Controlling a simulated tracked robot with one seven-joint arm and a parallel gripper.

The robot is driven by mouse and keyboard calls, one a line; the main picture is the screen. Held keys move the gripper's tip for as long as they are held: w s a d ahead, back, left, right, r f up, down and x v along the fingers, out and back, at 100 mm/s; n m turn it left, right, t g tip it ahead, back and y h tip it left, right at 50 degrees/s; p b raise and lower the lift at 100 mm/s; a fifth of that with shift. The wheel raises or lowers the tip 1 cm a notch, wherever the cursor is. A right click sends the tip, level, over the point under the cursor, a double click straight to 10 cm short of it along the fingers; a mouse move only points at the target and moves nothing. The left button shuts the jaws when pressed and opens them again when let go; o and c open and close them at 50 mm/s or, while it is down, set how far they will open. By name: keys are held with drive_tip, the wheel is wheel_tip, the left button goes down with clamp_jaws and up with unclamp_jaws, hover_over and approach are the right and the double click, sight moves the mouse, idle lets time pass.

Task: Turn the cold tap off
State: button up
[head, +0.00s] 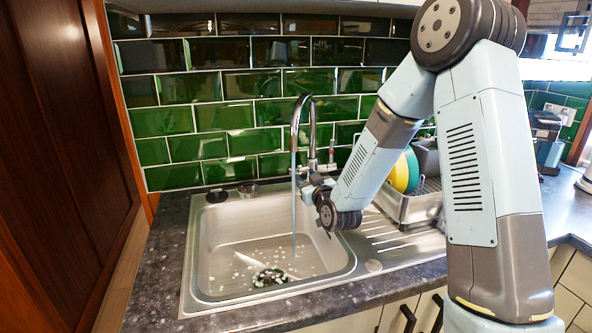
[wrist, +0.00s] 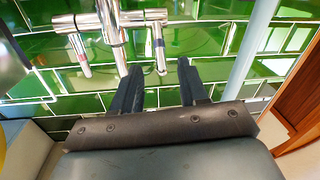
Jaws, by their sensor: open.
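The chrome mixer tap (head: 312,125) stands behind the steel sink, and a stream of water (head: 294,215) falls from its curved spout. In the wrist view the tap has two lever handles. The one with a blue band, the cold tap (wrist: 158,42), lies at the right, and the one with a red band, the hot handle (wrist: 77,48), at the left. My gripper (wrist: 160,67) is open, its two dark fingers on either side of the cold lever's end. I cannot tell if they touch it. In the head view my gripper (head: 306,183) is beside the tap's base, partly hiding the handles.
The sink basin (head: 225,235) holds a dark drain and pale specks. A dish rack (head: 405,210) with coloured plates stands to the right, behind my arm. Green tiles (head: 190,120) close off the back, and a wooden panel (head: 60,150) the left.

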sight(297, 168)
drive_tip(key=x, duration=0.7)
drive_tip(key=shift+w+a, duration=0.1)
drive_tip(key=shift+w, duration=0.1)
drive_tip(key=shift+c, duration=0.2)
clamp_jaws()
